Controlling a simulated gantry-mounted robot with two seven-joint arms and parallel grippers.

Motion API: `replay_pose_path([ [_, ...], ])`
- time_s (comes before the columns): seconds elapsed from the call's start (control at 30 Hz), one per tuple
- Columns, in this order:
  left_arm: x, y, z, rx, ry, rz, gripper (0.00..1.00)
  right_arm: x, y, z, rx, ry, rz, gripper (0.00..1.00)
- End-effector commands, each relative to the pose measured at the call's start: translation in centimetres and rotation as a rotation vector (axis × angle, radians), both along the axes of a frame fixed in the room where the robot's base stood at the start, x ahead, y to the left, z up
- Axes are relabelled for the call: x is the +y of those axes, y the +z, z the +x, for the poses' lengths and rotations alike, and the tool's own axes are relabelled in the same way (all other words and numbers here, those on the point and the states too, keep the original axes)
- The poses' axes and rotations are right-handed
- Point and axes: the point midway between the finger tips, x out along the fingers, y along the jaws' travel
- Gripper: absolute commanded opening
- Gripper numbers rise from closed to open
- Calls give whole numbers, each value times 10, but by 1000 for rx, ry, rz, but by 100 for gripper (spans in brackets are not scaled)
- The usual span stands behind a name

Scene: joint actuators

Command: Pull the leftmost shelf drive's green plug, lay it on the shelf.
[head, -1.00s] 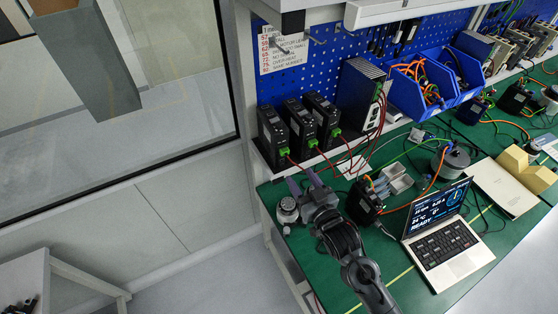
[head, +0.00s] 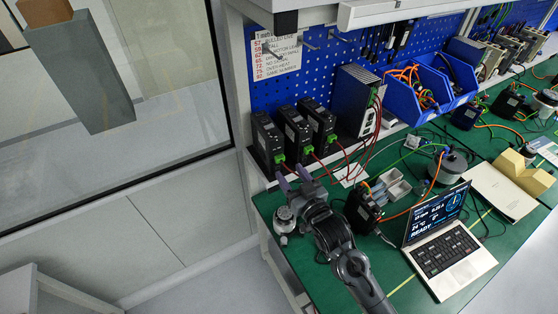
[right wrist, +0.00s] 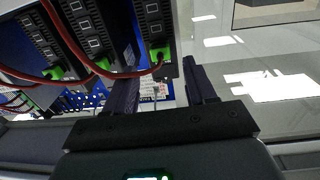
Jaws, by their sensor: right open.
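Three black drives stand in a row on the shelf at the left of the bench. The leftmost drive (head: 267,138) has a green plug (head: 279,159) low on its front, with a red cable leading from it. My right gripper (head: 293,178) is open and empty, just in front of and below this plug. In the right wrist view the picture is turned over, so that drive (right wrist: 152,22) appears rightmost. Its green plug (right wrist: 160,53) shows between the two fingers, near the tips; I cannot tell whether they touch it. My left gripper is not in view.
The neighbouring drives (head: 293,130) stand close on the right, with red cables hanging in front. A silver-grey round part (head: 284,220) stands on the green bench (head: 325,275) beside my right gripper. A black motor (head: 362,207) and a laptop (head: 440,240) are farther right.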

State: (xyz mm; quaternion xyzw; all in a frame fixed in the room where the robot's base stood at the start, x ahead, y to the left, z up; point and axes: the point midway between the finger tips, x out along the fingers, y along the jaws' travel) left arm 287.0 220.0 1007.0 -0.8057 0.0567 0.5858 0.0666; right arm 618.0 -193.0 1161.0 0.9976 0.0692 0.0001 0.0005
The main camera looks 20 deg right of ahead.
Motion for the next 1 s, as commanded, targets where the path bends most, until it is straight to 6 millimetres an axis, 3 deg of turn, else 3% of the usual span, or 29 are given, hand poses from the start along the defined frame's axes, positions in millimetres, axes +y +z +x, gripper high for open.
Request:
replay_pose_path([
  [0.1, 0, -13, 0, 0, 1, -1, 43, 3, -2, 16, -3, 1, 1, 55],
  [0.43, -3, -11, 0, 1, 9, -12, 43, 7, 0, 47, 0, 0, 1, 55],
  [1.0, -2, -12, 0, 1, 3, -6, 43, 8, 0, 55, 0, 0, 1, 55],
])
